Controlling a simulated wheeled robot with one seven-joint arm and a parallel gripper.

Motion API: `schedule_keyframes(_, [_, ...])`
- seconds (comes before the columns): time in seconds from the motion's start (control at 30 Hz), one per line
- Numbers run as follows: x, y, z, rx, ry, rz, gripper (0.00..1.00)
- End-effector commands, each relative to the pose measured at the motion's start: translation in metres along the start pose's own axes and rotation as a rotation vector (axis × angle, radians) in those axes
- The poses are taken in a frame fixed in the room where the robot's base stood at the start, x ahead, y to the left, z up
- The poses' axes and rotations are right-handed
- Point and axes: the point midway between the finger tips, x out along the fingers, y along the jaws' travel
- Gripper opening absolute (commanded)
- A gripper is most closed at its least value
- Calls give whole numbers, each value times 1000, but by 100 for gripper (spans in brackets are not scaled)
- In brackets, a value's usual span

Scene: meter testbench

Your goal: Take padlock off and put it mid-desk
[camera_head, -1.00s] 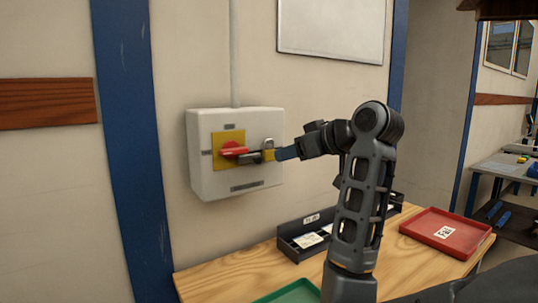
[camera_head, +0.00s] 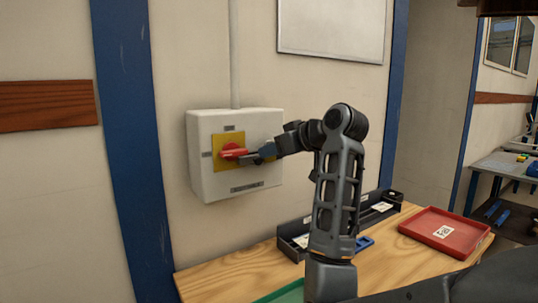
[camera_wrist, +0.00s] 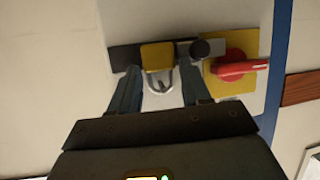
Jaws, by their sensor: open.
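The padlock (camera_wrist: 157,57) has a yellow body and a steel shackle, and it sits at the switch box in the wrist view. My gripper (camera_wrist: 159,72) is open, with one blue-grey finger on each side of the padlock. I cannot tell whether the fingers touch it. The red switch handle (camera_head: 233,152) is on a yellow plate on the pale wall box (camera_head: 208,182). My gripper (camera_head: 267,150) hides the padlock in the head view. The wooden desk (camera_head: 222,280) stands below the box.
A black divided bin (camera_head: 291,243) holding labelled cards is at the back of the desk, partly behind my arm. A blue item (camera_head: 364,243) lies near it. A red tray (camera_head: 447,230) is at right, and a green tray (camera_head: 285,294) is at the front edge.

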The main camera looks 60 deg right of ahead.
Motion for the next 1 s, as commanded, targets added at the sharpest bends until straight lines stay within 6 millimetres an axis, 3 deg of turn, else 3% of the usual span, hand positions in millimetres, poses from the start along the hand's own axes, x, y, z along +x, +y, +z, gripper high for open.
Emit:
schedule_keyframes(0.13, [0, 0, 0, 0, 0, 0, 47])
schedule_keyframes(0.57, [0, 0, 0, 0, 1, 0, 7])
schedule_keyframes(1.0, [-3, 1, -5, -1, 3, 2, 6])
